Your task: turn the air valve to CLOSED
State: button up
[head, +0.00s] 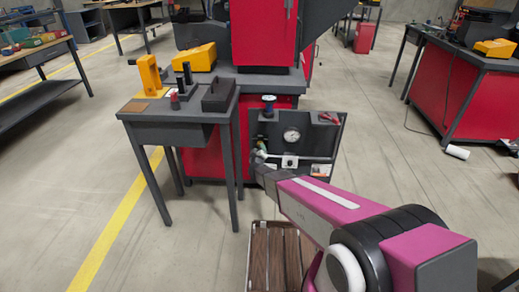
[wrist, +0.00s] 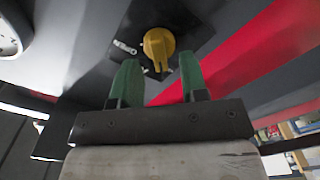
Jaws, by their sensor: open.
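In the wrist view, a yellow valve knob (wrist: 158,43) sits on a dark square plate (wrist: 190,22), with a narrow yellow part pointing down the picture. My gripper (wrist: 159,62) has two green fingers, open and apart, one on each side below the knob. The fingers look close to the knob, but I cannot tell whether they touch it. Nothing is held. In the head view, my gripper (head: 260,158) is at the lower left of the dark air panel (head: 325,140). I cannot make out the yellow knob or any position label there.
A brown slatted crate (head: 272,255) is on the floor below my arm. Open floor lies to the right.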

jog(key=s, duration=0.9)
jog(key=shift+a, duration=0.15)
jog(key=shift+r, duration=0.1)
